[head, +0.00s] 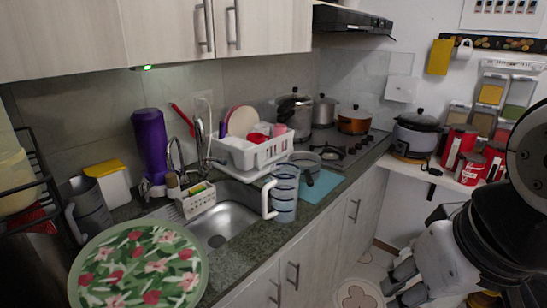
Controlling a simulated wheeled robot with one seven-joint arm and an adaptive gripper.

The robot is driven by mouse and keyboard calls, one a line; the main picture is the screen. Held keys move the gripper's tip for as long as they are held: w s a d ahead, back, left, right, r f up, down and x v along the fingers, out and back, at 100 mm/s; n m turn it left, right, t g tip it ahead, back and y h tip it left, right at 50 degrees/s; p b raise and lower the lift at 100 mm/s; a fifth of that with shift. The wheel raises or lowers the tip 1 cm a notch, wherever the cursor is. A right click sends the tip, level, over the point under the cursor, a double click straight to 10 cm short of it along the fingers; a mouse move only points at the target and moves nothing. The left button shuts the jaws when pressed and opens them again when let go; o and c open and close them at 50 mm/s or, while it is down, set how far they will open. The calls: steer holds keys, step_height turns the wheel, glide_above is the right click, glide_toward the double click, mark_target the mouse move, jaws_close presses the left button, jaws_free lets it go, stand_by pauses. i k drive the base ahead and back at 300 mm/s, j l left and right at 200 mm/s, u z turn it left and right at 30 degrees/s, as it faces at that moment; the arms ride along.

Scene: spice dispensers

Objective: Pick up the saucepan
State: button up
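Several pots are at the back of the counter, and I cannot tell for sure which is the saucepan. A copper-coloured pot (354,121) with a dark lid stands at the stove's back. Two silver lidded pots, a tall one (296,117) and a smaller one (324,110), stand to its left. A small grey pan or bowl (305,165) sits in front of the dish rack, partly hidden by a jug. My gripper (400,284) hangs at the lower right, in front of the cabinets, apart from every pot. Its finger opening is unclear.
A clear measuring jug (284,195) stands at the counter edge beside the sink (233,212). A white dish rack (256,151) is behind. A floral round tray (138,268) is front left.

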mark_target(309, 162)
steer(key=i+l+u, duration=0.15)
steer(key=i+u, duration=0.3)
steer(key=i+l+u, duration=0.35)
steer(key=u, duration=0.15)
steer(key=i+z, duration=0.15)
steer(key=z, duration=0.75)
steer(key=k+l+u, duration=0.15)
steer(key=u, duration=0.25)
steer(key=k+l+u, duration=0.1)
steer(key=u, duration=0.35)
steer(key=k+u, duration=0.25)
steer(key=u, duration=0.15)
